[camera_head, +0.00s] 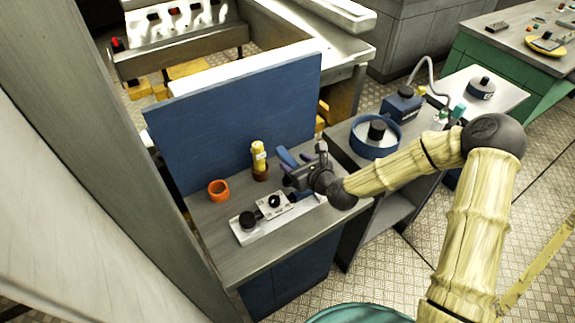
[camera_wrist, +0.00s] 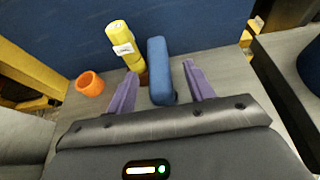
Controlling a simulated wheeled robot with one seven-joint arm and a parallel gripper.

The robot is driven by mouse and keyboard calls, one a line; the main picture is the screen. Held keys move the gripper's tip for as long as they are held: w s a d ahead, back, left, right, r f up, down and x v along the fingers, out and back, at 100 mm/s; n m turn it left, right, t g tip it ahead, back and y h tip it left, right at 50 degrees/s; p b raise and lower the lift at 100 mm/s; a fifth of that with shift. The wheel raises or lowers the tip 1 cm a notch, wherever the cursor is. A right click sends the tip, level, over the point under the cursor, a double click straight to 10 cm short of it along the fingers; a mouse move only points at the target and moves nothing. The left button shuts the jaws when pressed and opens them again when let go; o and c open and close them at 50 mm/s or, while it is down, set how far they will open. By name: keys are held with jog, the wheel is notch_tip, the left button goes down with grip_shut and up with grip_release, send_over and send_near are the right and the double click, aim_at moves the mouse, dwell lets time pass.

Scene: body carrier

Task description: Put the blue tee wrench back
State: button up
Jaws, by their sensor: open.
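The blue tee wrench shows in the wrist view as a thick blue bar (camera_wrist: 160,72), seen from close up. It lies between the two purple fingers of my gripper (camera_wrist: 160,68), with a gap on each side. The fingers are apart and not closed on it. Its lower part is hidden behind the gripper body. In the head view my gripper (camera_head: 296,160) is over the right back part of the grey workbench (camera_head: 240,262), and the wrench is hard to tell from the fingers there.
A yellow labelled cylinder (camera_wrist: 122,45) stands in a brown holder (camera_head: 261,173) left of the wrench. An orange cup (camera_head: 218,190) is farther left. A pale fixture plate with black knobs (camera_head: 262,230) lies in front. A blue panel (camera_head: 235,120) closes the back.

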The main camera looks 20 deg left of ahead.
aim_at(288, 156)
jog(key=x, duration=0.1)
jog(key=p+x, duration=0.1)
jog(key=x, duration=0.2)
jog(key=shift+a+r, duration=0.25)
jog(key=shift+r, duration=0.05)
jog(key=shift+w+f, duration=0.15)
grip_shut()
notch_tip(288, 156, up, 10)
jog(key=shift+r+b, duration=0.1)
jog(key=shift+b, duration=0.45)
dwell(0.5)
